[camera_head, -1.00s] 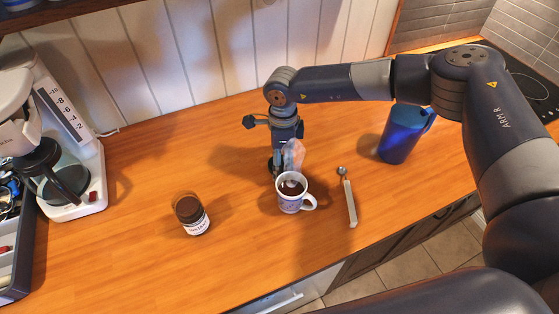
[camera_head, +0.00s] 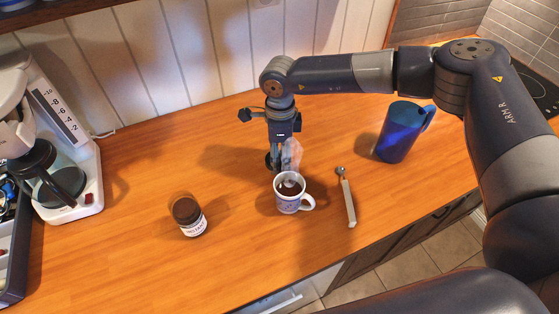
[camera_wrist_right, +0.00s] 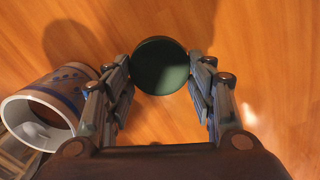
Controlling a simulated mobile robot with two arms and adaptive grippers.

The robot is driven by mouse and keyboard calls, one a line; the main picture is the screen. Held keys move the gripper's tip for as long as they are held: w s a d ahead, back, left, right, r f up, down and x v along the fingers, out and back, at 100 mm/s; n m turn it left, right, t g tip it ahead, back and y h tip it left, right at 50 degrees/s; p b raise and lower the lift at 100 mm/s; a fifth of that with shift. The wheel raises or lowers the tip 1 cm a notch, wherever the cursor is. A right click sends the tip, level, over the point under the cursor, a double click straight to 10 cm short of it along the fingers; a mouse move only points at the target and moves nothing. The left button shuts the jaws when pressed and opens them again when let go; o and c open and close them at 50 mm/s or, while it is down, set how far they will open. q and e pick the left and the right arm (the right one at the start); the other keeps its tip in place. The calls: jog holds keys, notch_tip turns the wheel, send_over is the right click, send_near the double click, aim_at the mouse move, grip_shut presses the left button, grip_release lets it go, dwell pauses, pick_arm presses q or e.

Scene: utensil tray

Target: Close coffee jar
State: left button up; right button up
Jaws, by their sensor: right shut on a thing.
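The coffee jar (camera_head: 189,217), dark with a white label, stands upright on the wooden counter, left of the mug. Its mouth looks dark, with no clear lid on it. My right gripper (camera_head: 274,160) points down behind the mug, to the right of the jar and apart from it. In the right wrist view my right gripper (camera_wrist_right: 162,72) is shut on a round dark green lid (camera_wrist_right: 160,65), one finger at each side. The lid is mostly hidden in the head view. My left gripper is not in view.
A white mug (camera_head: 288,203) of dark drink, steam above it, stands close to my right gripper. A spoon (camera_head: 348,200) and a blue jug (camera_head: 401,135) are to the right. A coffee maker (camera_head: 75,195) stands at left. Counter between jar and mug is clear.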

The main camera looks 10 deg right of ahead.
aim_at(280, 159)
notch_tip(280, 159, up, 7)
jog(key=shift+r+b, duration=0.15)
jog(key=shift+b, duration=0.95)
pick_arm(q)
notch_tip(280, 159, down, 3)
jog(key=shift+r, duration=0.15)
pick_arm(e)
jog(key=shift+r, duration=0.35)
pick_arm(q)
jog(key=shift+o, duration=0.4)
